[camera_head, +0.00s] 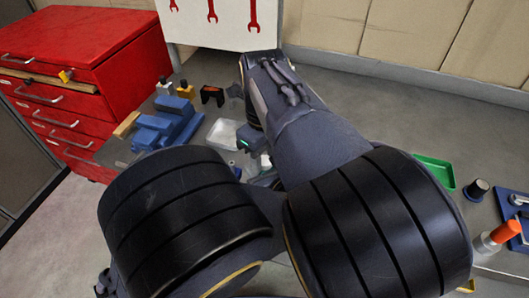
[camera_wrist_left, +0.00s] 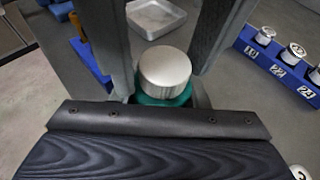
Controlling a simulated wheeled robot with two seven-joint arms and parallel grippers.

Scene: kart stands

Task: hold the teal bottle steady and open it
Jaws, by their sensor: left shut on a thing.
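The teal bottle (camera_wrist_left: 178,97) stands between the fingers of my left gripper (camera_wrist_left: 165,88) in the left wrist view. Its round silver cap (camera_wrist_left: 164,68) is on top and faces the camera. The left fingers are shut on the teal body below the cap. The bottle cannot be made out clearly in the head view, where my arm links cover the middle.
A white tray (camera_head: 228,134) and a blue fixture (camera_head: 165,127) lie left of my arm. A red drawer cabinet (camera_head: 85,65) stands at left. A green tray (camera_head: 434,172) and an orange-topped item (camera_head: 497,236) are at right. A blue numbered rack (camera_wrist_left: 282,66) holds several silver-topped pieces.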

